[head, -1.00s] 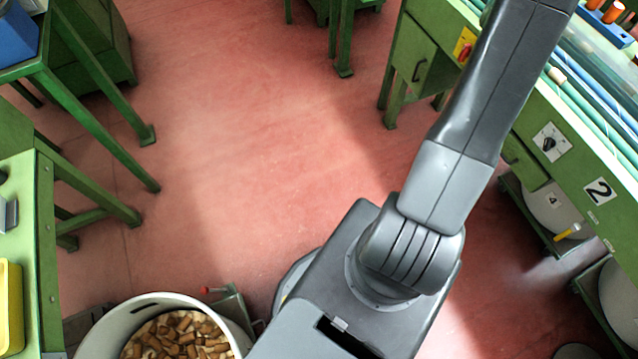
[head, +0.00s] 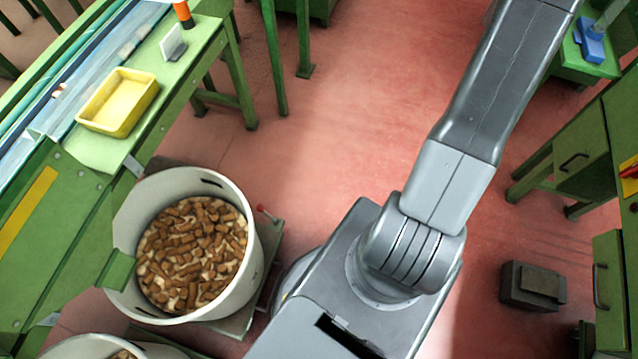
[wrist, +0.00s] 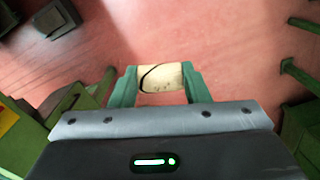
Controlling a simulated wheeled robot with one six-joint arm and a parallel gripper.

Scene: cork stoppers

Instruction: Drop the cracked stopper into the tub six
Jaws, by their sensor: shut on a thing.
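The cracked stopper (wrist: 161,77) is a pale cork with a dark curved crack, seen in the wrist view. My gripper (wrist: 161,80) is shut on it, with one green finger at each end. The stopper is held above the red floor. The gripper itself is out of the head view, where only my arm shows. A white tub (head: 250,285) full of cork stoppers stands at the lower left of the head view. Part of a second white tub (head: 75,348) shows at the bottom left edge. No number can be read on either tub.
A green bench (head: 205,62) with a yellow tray (head: 112,122) stands at the left. Green cabinets (head: 580,150) stand at the right. A dark block (head: 532,287) lies on the floor at the lower right. The red floor (head: 350,110) between is clear.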

